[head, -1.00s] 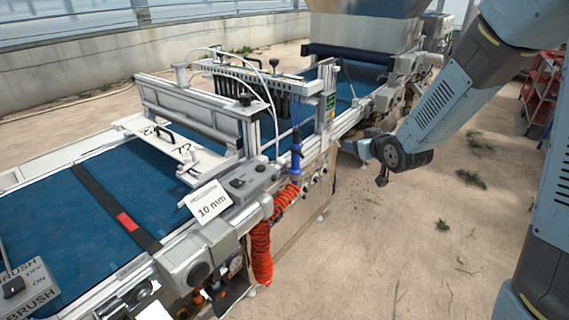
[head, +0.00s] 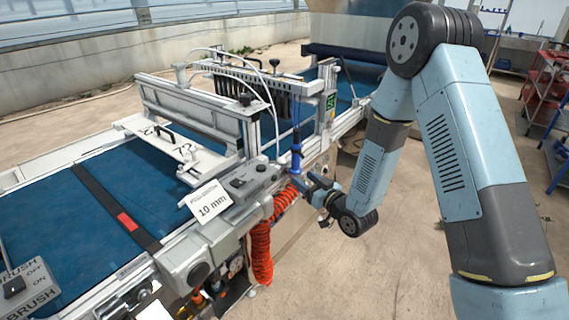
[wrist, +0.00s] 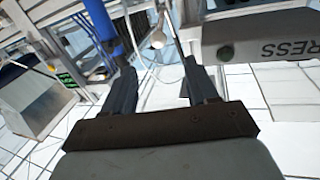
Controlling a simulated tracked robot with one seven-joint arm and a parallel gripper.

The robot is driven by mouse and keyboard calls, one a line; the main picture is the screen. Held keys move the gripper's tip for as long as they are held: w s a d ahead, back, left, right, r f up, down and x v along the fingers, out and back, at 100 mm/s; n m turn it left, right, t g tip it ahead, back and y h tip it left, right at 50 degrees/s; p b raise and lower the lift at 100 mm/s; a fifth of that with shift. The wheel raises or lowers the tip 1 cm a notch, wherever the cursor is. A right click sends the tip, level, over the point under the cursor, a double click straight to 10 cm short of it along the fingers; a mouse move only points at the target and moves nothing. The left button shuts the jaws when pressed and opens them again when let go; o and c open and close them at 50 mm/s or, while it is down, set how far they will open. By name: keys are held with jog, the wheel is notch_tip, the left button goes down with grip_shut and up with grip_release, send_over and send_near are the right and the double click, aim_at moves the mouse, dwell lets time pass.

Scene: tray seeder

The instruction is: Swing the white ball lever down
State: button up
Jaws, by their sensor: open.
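In the wrist view a small white ball (wrist: 158,40) shows near the top middle, on what looks like a thin stem. It lies beyond and between the two dark fingers of my gripper (wrist: 157,70), which are spread apart with nothing between them. The ball looks apart from both fingers. In the head view my gripper (head: 306,184) is at the side of the seeding machine, next to the blue hose fitting and the orange coiled hose. I cannot make out the ball lever in the head view.
A blue cylinder (wrist: 101,20) stands close to the left finger, and a grey box marked PRESS (wrist: 262,38) is close on the right. The sandy floor (head: 400,270) at right is open.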

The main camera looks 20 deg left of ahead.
aim_at(283, 164)
jog(key=x, duration=1.3)
jog(key=shift+w, duration=0.1)
grip_shut()
